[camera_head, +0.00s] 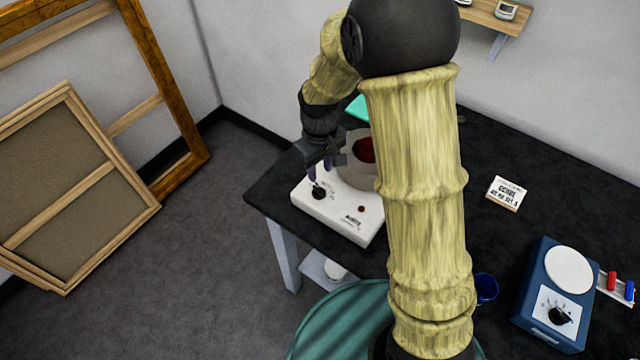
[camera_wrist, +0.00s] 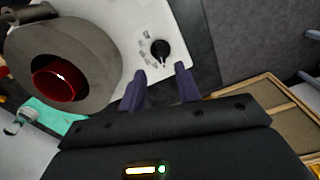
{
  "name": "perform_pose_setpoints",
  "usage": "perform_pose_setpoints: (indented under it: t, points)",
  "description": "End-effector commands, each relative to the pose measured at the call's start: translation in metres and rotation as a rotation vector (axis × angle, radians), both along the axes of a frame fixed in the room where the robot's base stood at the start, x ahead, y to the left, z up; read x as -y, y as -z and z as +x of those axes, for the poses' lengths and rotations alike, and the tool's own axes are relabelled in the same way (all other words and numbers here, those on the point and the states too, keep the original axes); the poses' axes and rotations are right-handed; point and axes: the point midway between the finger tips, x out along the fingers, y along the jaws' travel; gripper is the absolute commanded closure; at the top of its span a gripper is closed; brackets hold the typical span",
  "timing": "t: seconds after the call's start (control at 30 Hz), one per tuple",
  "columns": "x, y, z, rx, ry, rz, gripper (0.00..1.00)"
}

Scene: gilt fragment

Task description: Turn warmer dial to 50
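The white warmer (camera_head: 338,218) stands at the left end of the black table, with a round grey pot with a dark red inside on top. Its black dial (camera_head: 318,191) is on the front left of its top; in the wrist view the dial (camera_wrist: 160,50) lies just past my fingertips. Small marks beside the dial are too small to read, so its setting cannot be told. My gripper (camera_head: 320,168) is over the dial, fingers pointing down. In the wrist view my gripper (camera_wrist: 160,80) is open, with nothing between its two purple fingers. My arm hides part of the pot.
A blue device (camera_head: 548,295) with a white round plate and its own black dial stands at the right. A small sign card (camera_head: 507,193) lies on the table, with a blue cup (camera_head: 486,288) nearer. Wooden frames (camera_head: 75,190) lean at the left wall. Floor left of the table is clear.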

Motion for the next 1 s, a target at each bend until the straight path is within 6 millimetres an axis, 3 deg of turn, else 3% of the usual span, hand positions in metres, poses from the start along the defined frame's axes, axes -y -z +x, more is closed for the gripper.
perform_pose_setpoints:
  t: [0.4,0.8,0.83,1.0]
  points:
    - [0.000,0.067,-0.001,-0.003,0.000,-0.001,0.67]
    - [0.000,0.078,0.000,0.000,0.000,0.000,0.67]
    - [0.000,0.077,0.000,0.000,0.000,0.000,0.69]
    - [0.000,0.077,0.000,0.000,0.000,0.000,1.00]
